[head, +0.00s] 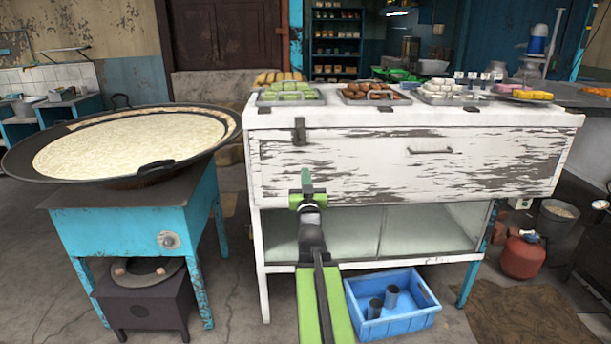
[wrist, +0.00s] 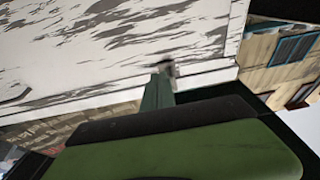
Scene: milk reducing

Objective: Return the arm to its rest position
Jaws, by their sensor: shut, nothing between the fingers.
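My arm (head: 312,240) reaches forward from the bottom of the head view, with green and black links. My gripper (head: 306,180) is at its end, shut and empty, in front of the white cabinet's peeling drawer front (head: 400,165). In the wrist view the green gripper (wrist: 160,88) points at the white peeling surface close by. I cannot tell whether its tip touches the cabinet. A dark latch (head: 299,132) sits on the cabinet just above my gripper.
A wide pan of milk (head: 125,143) stands on a blue stand (head: 130,225) at left. A blue crate (head: 400,325) with dark cups lies on the floor right of my arm. A red gas cylinder (head: 522,256) stands at right. Trays of sweets (head: 375,93) line the cabinet top.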

